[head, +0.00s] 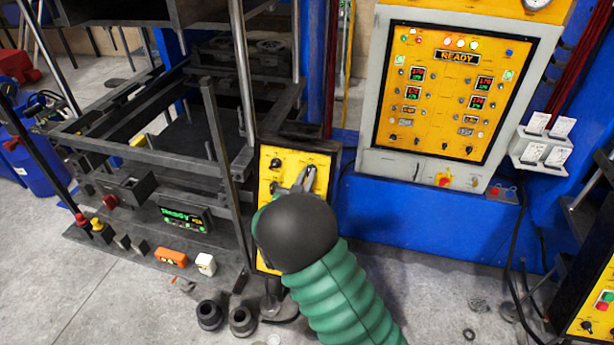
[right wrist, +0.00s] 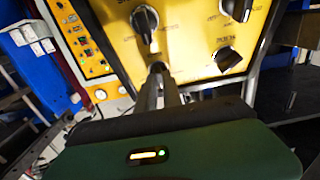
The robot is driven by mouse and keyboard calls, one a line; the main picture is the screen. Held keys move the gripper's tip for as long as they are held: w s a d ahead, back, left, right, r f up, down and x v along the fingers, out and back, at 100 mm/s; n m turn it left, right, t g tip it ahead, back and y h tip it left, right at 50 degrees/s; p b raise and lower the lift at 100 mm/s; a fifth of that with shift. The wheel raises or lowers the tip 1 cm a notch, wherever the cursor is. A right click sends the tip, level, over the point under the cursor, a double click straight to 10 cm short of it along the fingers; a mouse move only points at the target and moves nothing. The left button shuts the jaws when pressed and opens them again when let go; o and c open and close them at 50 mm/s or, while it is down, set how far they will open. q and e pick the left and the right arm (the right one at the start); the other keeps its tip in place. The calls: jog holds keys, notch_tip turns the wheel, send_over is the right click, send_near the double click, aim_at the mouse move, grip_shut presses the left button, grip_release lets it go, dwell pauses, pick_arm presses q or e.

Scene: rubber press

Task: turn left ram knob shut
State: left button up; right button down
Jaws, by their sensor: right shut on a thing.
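A small yellow control panel (head: 268,215) stands at the press's front right corner. In the head view a black knob (head: 276,163) sits at its upper left and another (head: 273,187) below it. My right gripper (head: 305,180) reaches the panel's upper right part, its fingers shut on a knob there. In the right wrist view the fingertips (right wrist: 158,70) close on this knob, which they mostly hide. Three other dark knobs show there: one (right wrist: 145,20) above the fingers, one (right wrist: 237,8) at top right, one (right wrist: 228,58) below that. Their labels are too small to read. My left gripper is not in view.
A large yellow cabinet (head: 440,90) with a READY display stands behind, right of the small panel. The press frame (head: 150,155) fills the left. Black rubber cups (head: 242,320) lie on the floor. Another yellow panel (head: 592,310) stands at far right.

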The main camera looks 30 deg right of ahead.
jog(key=m+b, duration=0.2)
jog(key=shift+w+f+g+b, duration=0.1)
jog(key=shift+f+g+b, duration=0.1)
jog(key=shift+g+b, duration=0.1)
jog(key=shift+a+m+g+h+b, duration=0.1)
jog(key=shift+m+g+h+b, duration=0.3)
jog(key=shift+m+b, duration=0.6)
jog(key=m+g+b, duration=0.1)
jog(key=m+b, duration=0.1)
jog(key=m, duration=0.2)
jog(key=shift+w+r, duration=0.1)
jog(key=shift+r+m+g+h+b, duration=0.15)
jog(key=shift+m+g+h+b, duration=0.15)
jog(key=shift+m+g+b, duration=0.8)
jog(key=shift+m, duration=0.5)
jog(key=c, duration=1.5)
grip_release()
jog(key=shift+w, duration=0.1)
